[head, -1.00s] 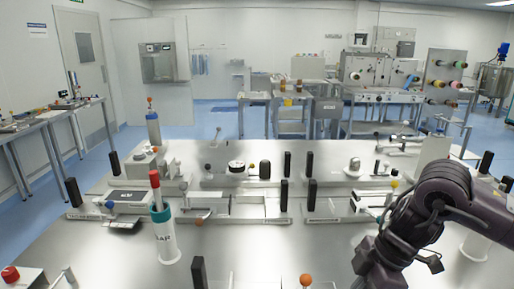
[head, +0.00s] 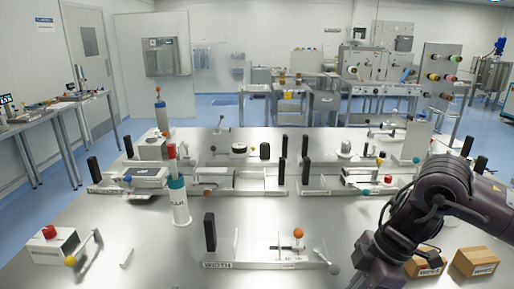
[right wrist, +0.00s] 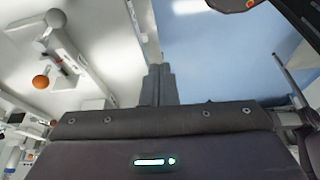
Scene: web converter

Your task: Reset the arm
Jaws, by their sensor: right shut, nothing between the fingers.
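My right arm (head: 440,212) comes in from the right in the head view, bent, with its lower part reaching down to the bottom edge. Its gripper is out of sight there. In the right wrist view my right gripper (right wrist: 158,75) shows as two dark fingers pressed together with nothing between them. Below the fingers in that view are a bright tabletop and a blue floor area. My left arm and gripper are not in view.
A steel table (head: 140,250) carries several fixtures. Close to my arm are a WIDTH fixture (head: 262,265) with an orange ball (head: 298,233) and two cardboard boxes, one of them (head: 475,262) at the right. Bare table lies between the fixture rows.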

